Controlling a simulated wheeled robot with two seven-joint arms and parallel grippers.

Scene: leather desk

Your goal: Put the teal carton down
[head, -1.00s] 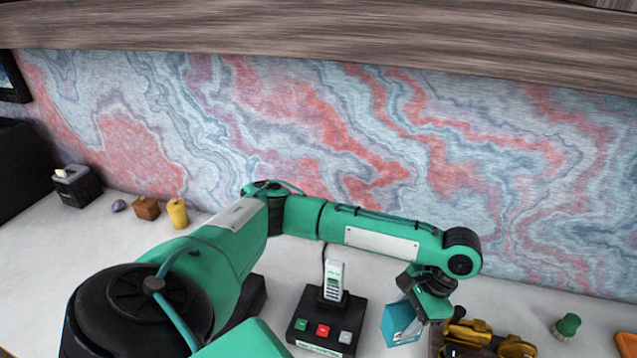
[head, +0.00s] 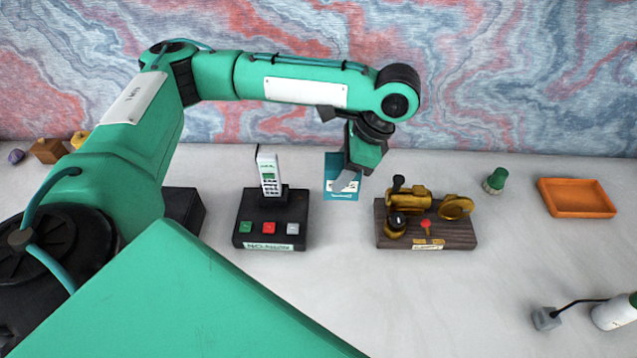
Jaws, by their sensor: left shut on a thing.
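The teal carton (head: 332,168) is in the middle of the head view, between a black phone stand and a brass device on a wooden base. My left gripper (head: 350,180) reaches down from above and is shut on the carton, covering part of its right side. A pale label area and small print show low on the carton. I cannot tell whether its bottom touches the desk. My right gripper is not in view.
The phone stand (head: 271,232) is to the left, and the brass device (head: 427,230) close to the right. A green-topped item (head: 496,180) and an orange tray (head: 577,198) are farther right. The light desk (head: 400,310) is clear in front of the brass device.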

